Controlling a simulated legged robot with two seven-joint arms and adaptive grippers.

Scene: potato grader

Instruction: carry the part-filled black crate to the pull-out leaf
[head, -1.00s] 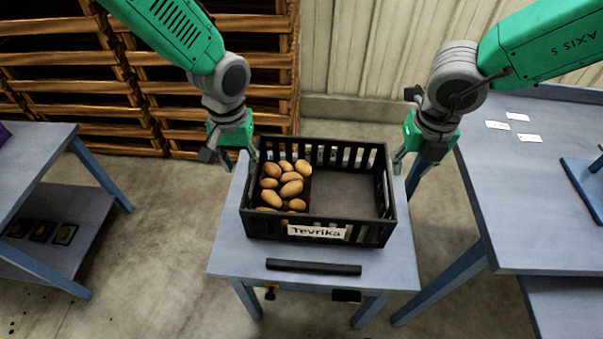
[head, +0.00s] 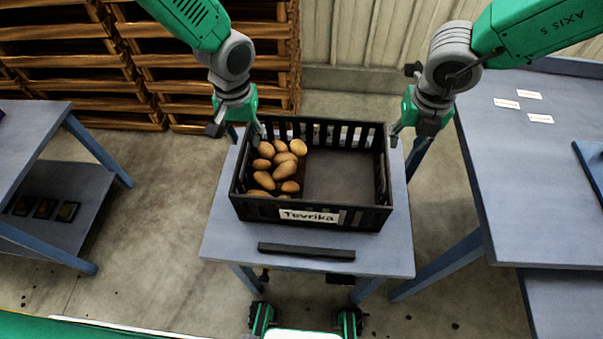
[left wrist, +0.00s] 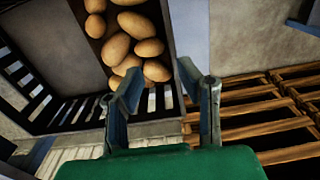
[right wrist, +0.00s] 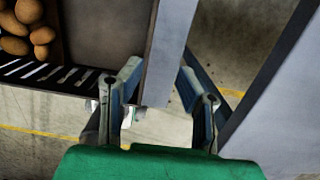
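The black crate (head: 375,217) stands on a small blue-grey table (head: 225,235), with a label on its front wall. Several potatoes (head: 283,169) fill its left part; its right part is bare. My left gripper (head: 258,132) is at the crate's back left side. In the left wrist view its fingers are apart, on either side of the wall rim. My right gripper (head: 396,136) is at the back right side; the right wrist view shows its fingers apart around that wall. I cannot tell whether the fingers touch the walls, or which surface is the pull-out leaf.
A dark bar (head: 306,251) lies along the small table's front. A larger blue-grey table (head: 530,190) with white cards stands close on the right. Another table (head: 35,125) with a lower shelf is at left. Wooden racks (head: 210,60) stand behind. Floor shows between the tables.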

